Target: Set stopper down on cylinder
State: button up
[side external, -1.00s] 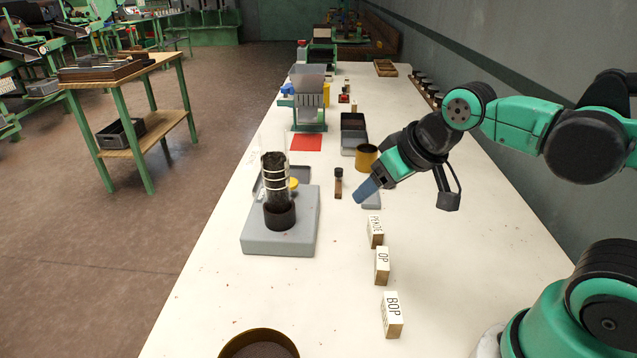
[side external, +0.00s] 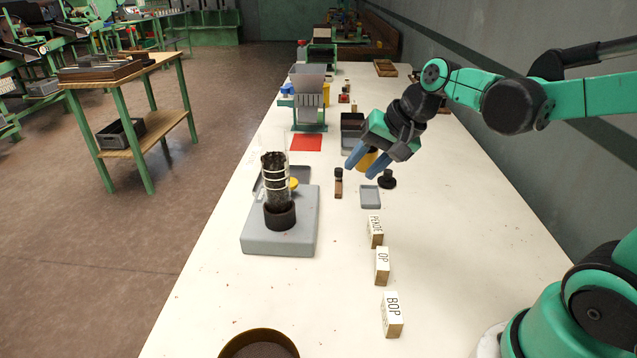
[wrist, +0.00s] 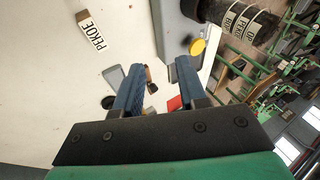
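A clear cylinder (side external: 275,180) filled with dark leaf stands upright in a dark collar on a grey base. It also shows in the wrist view (wrist: 235,22), at the upper right. A black knobbed piece (side external: 387,180), probably the stopper, sits on the table right of the grey tray. My gripper (side external: 362,169) is open, its two blue fingers apart, above the table between the cylinder and the black piece. In the wrist view the fingers (wrist: 160,66) hold nothing. A brass cup (side external: 370,158) shows behind them, partly hidden.
A small brown bottle (side external: 338,183) and a grey tray (side external: 370,197) stand near my gripper. Label blocks, including PEKOE (side external: 375,231), OP (side external: 382,266) and BOP (side external: 392,315), line the table in front. A hopper (side external: 309,98) stands behind. The right side of the table is clear.

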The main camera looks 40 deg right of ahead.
jog(key=w+d+f+m+y, duration=0.2)
jog(key=w+d+m, duration=0.4)
jog(key=d+m, duration=0.15)
jog(key=m+t+y, duration=0.3)
jog(key=m, duration=0.6)
send_over(388, 171)
jog(key=s+a, duration=0.2)
notch_tip(388, 171, down, 6)
jog(key=shift+w+d+f, duration=0.1)
jog(key=d+f+m, duration=0.1)
jog(key=s+d+f+m+t, duration=0.1)
jog(key=d, duration=0.1)
jog(key=s+d+f+m+t, duration=0.1)
jog(key=shift+s+d+f+m, duration=0.2)
jog(key=shift+d+f+m, duration=0.05)
jog(key=shift+f+m, duration=0.15)
jog(key=shift+w+f+y, duration=0.1)
jog(key=shift+f+y, duration=0.05)
jog(key=shift+y, duration=0.15)
jog(key=shift+x, duration=2.65)
grip_shut()
